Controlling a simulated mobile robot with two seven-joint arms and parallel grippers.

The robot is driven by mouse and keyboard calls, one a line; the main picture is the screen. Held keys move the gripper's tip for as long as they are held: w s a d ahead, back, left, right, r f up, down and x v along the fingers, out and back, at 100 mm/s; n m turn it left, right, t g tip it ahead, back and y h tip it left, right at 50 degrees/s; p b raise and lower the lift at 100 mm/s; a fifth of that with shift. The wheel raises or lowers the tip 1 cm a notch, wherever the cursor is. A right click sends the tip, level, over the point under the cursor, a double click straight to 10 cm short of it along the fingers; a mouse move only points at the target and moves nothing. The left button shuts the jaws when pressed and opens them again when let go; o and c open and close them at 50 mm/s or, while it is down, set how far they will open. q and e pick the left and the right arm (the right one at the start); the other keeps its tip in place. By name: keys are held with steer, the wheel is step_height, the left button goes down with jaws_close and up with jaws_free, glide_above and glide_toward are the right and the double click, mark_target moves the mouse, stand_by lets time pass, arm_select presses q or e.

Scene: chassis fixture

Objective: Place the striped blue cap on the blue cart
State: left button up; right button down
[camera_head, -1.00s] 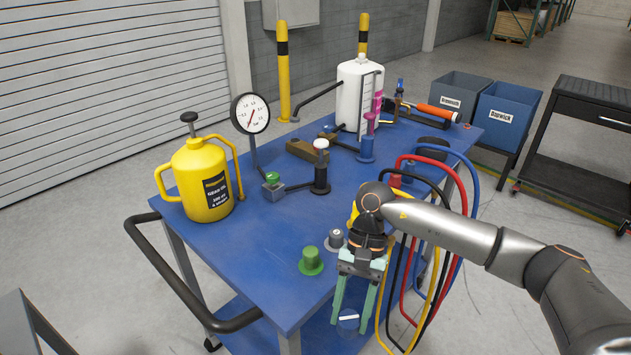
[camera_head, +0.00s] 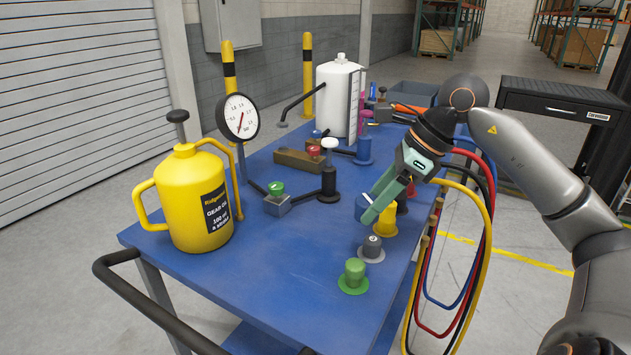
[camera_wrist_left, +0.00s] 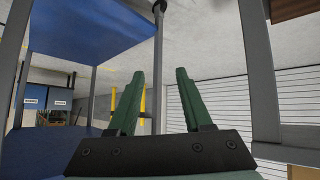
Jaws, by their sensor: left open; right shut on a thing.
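The blue cart (camera_head: 300,302) fills the middle of the head view, its blue top crowded with fittings. My right gripper (camera_head: 371,208) reaches in from the right, above the cart's right edge, its green fingers pointing down-left. It is shut on the striped blue cap (camera_head: 361,206), a small blue piece with a white stripe, partly hidden by the fingers. I cannot tell whether the cap touches the cart top. My left gripper (camera_wrist_left: 155,100) shows only in the left wrist view. It is open and empty, its two green fingers apart, with blue cart panels to the left.
A yellow can (camera_head: 190,205) stands at the cart's left. Grey (camera_head: 372,249) and green (camera_head: 354,276) capped fittings stand near the right edge, with a yellow fitting (camera_head: 385,222) by the gripper. Hoses (camera_head: 487,250) loop off the right side.

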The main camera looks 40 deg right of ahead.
steer(key=shift+w+r+m, duration=0.1)
steer(key=shift+r+m, duration=0.1)
steer(key=shift+m, duration=0.1)
steer(key=shift+w+a+r, duration=0.1)
steer(key=shift+a, duration=0.25)
steer(key=w+a+f+p, duration=0.25)
steer(key=a+p, duration=0.25)
steer(key=a, duration=0.4)
glide_toward(287, 292)
steer(key=shift+w+a+f, duration=0.1)
steer(key=shift+w+a, duration=0.1)
steer(key=shift+w, duration=0.3)
steer(key=shift+w+a, duration=0.2)
steer(key=shift+w, duration=0.25)
steer(key=shift+a+f, duration=0.35)
steer(key=shift+f, duration=0.2)
steer(key=f, duration=0.3)
steer(key=shift+w+a+f, duration=0.1)
steer(key=shift+a, duration=0.15)
steer(key=shift+f, duration=0.25)
arm_select(q)
steer(key=a+r, duration=0.2)
steer(key=a, duration=0.1)
steer(key=shift+s+r+n+y, duration=0.3)
steer(key=shift+s, duration=0.1)
